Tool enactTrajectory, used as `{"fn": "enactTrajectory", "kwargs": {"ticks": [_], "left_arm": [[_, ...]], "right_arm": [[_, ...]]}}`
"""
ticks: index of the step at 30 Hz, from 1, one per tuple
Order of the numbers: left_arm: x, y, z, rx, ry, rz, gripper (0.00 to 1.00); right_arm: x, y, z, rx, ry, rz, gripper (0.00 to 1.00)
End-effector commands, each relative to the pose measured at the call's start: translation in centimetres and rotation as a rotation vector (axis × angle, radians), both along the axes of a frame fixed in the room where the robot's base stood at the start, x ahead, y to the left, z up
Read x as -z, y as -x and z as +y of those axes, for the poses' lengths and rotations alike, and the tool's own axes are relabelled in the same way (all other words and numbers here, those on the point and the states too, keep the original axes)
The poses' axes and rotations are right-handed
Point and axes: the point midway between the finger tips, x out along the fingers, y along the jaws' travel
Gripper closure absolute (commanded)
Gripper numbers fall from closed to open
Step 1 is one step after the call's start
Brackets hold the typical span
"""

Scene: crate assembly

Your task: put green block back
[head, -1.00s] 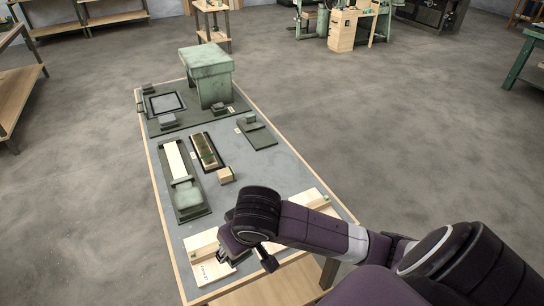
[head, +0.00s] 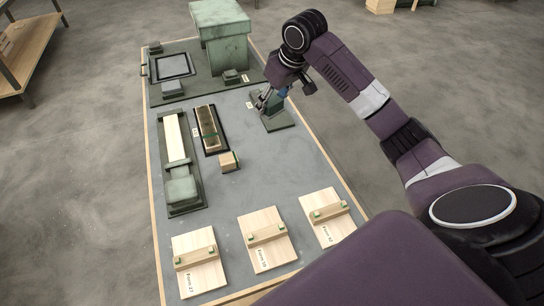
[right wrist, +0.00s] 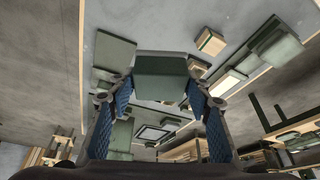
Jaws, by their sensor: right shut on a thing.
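My right gripper (head: 270,98) is over the dark green plate (head: 280,122) on the right side of the table. In the right wrist view, a plain green block (right wrist: 160,78) sits between the two blue-padded fingers, and the gripper (right wrist: 160,92) is shut on it. In the head view the fingers partly hide this block, and I cannot tell whether it touches the plate. My left gripper is not in view.
Three wooden form boards (head: 265,257) with crosspieces lie along the near edge. A small wooden block (head: 228,165), a dark tray (head: 211,130) and a long green fixture (head: 183,190) are mid-table. A tall green press (head: 222,45) stands at the back. The middle right is clear.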

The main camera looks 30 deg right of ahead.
Motion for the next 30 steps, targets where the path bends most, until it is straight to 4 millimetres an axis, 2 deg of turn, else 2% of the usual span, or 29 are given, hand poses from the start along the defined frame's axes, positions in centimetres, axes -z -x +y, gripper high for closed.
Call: {"fn": "enactTrajectory", "kwargs": {"ticks": [2,5,18,30], "left_arm": [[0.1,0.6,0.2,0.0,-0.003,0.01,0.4],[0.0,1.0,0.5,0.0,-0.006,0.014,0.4],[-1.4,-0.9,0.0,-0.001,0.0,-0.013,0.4],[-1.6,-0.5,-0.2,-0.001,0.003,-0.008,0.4]], "right_arm": [[0.0,-0.3,-0.5,-0.003,0.001,0.002,0.77],[1.3,-0.3,-0.6,-0.004,0.001,0.008,0.77],[12.6,-0.3,-0.6,-0.004,0.001,0.008,0.77],[17.5,-0.3,-0.6,-0.002,0.001,0.006,0.77]]}}
